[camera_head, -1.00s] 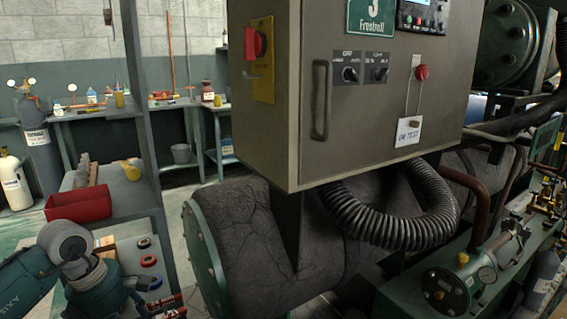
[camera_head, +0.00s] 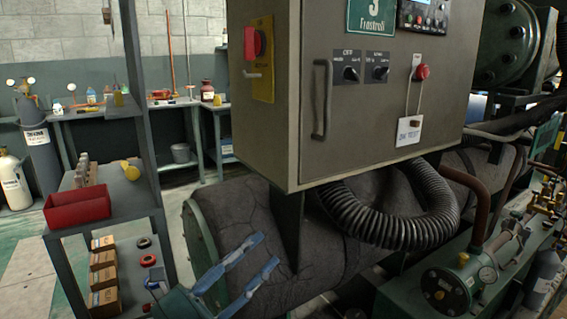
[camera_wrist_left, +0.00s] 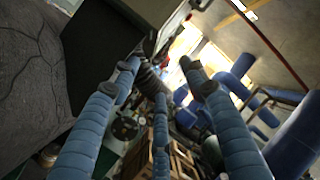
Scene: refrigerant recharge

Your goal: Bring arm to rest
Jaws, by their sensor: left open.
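My left gripper (camera_head: 252,272) is at the bottom of the head view, in front of the dark insulated tank (camera_head: 290,235). Its two blue fingers are spread apart and point up and to the right, with nothing between them. In the left wrist view its blue ribbed fingers (camera_wrist_left: 155,105) are apart and empty, with the cabinet's underside and blurred gear beyond. I cannot tell whether the fingers touch the tank. My right gripper is in neither view.
A grey control cabinet (camera_head: 370,110) with a red knob hangs above the tank. A black corrugated hose (camera_head: 400,228) loops below it. A shelf rack at left holds a red bin (camera_head: 78,209) and cardboard boxes (camera_head: 103,272). Green pump equipment (camera_head: 450,285) stands at lower right.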

